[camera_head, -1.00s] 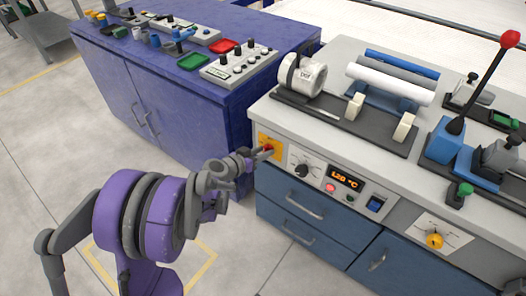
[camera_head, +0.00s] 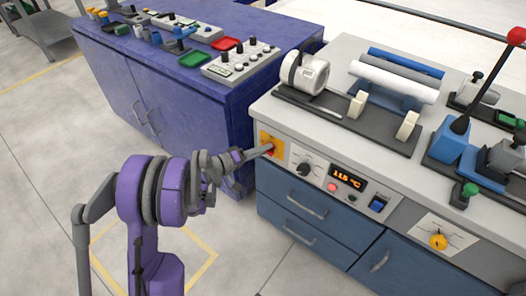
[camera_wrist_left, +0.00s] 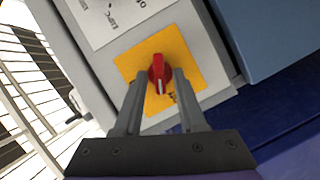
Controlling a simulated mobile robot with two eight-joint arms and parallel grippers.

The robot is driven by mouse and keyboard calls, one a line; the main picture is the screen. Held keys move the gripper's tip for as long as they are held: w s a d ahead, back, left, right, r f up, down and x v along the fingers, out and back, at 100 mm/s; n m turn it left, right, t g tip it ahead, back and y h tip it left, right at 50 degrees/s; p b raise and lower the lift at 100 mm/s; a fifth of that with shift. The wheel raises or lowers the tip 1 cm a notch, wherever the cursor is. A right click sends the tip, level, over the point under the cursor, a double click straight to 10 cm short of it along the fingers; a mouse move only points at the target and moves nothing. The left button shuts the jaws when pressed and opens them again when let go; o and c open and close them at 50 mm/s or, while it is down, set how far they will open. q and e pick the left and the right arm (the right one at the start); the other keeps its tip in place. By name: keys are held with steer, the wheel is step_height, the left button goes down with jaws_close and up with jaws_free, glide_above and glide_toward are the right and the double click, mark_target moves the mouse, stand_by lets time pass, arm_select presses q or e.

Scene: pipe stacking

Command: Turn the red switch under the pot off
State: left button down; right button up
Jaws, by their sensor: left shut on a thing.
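The red switch (camera_wrist_left: 156,70) is a small rotary knob with a white mark on a yellow plate (camera_wrist_left: 132,66). The plate (camera_head: 264,138) is at the left end of the workbench's front panel, below the white pot-like cylinder (camera_head: 312,75) on the top. My left gripper (camera_wrist_left: 159,82) is shut on the red switch, one grey finger on each side of it. In the head view the left gripper (camera_head: 267,151) reaches the plate from the left and mostly covers the switch. The white mark points toward the gripper in the wrist view. My right gripper is not in view.
Right of the plate are a black dial (camera_head: 304,169), an orange temperature display (camera_head: 348,176), a dark blue rocker switch (camera_head: 377,205) and a yellow knob (camera_head: 438,241). Blue drawers (camera_head: 305,205) lie below. A purple-blue cabinet (camera_head: 185,90) stands left. Floor around my arm is open.

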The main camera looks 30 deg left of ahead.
arm_select(q)
steer(key=n+b, duration=0.1)
steer(key=n, duration=0.1)
steer(key=n+t+h, duration=0.1)
steer(key=n, duration=0.1)
steer(key=shift+f+b, duration=0.3)
steer(key=shift+b, duration=0.1)
stand_by(0.4)
steer(key=c, duration=0.9)
jaws_free()
steer(key=shift+o, duration=0.2)
steer(key=shift+s+a, duration=0.1)
steer(key=p+v, duration=0.1)
steer(key=v, duration=0.9)
steer(key=shift+s+a+f, duration=0.15)
steer(key=shift+s+f, duration=0.1)
